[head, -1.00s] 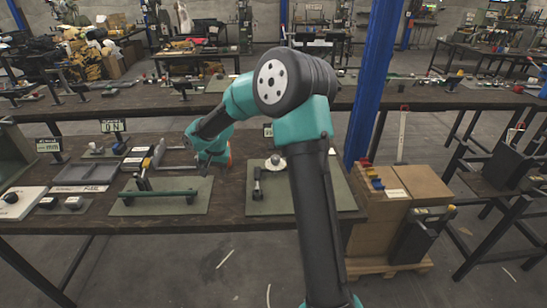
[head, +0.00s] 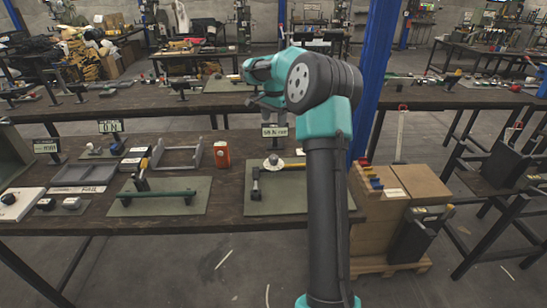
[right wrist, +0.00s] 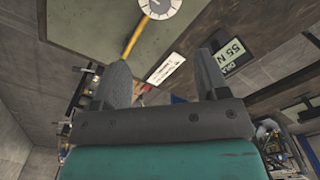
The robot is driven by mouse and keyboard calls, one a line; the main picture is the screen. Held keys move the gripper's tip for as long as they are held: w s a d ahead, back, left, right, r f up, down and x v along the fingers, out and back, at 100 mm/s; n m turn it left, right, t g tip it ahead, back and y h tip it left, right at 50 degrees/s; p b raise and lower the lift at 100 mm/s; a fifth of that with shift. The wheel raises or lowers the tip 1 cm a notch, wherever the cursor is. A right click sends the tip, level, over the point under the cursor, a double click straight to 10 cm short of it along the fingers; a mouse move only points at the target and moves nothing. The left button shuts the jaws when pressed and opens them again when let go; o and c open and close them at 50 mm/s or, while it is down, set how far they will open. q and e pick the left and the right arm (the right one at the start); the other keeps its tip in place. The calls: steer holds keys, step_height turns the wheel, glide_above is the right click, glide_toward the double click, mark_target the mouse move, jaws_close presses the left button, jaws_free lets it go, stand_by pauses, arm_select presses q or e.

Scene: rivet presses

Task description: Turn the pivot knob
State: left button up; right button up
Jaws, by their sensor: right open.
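My right gripper (head: 262,104) is raised above and behind the right-hand mat, partly hidden by my own arm. In the right wrist view its two fingers (right wrist: 163,78) are spread apart with nothing between them. A pale round disc with a small knob (head: 273,161) sits on the right-hand green mat (head: 290,200), with a yellow handle (head: 295,166) beside it. In the right wrist view the disc looks like a white dial (right wrist: 160,7) near the top edge, beyond the fingers and apart from them. I cannot tell for sure which part is the pivot knob. My left gripper is not in view.
A small display sign (head: 275,131) stands behind the right mat. A dark upright tool (head: 255,184) stands on that mat. An orange box (head: 222,154) stands left of it. A green bar press (head: 158,197) lies on the left mat. A blue post (head: 376,70) rises at the right.

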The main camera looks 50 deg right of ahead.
mark_target(274, 157)
step_height(274, 157, down, 17)
steer(key=shift+f, duration=0.15)
stand_by(0.5)
steer(key=shift+c, duration=0.4)
steer(key=c, duration=0.9)
steer(key=shift+o, duration=0.2)
steer(key=shift+n, duration=0.4)
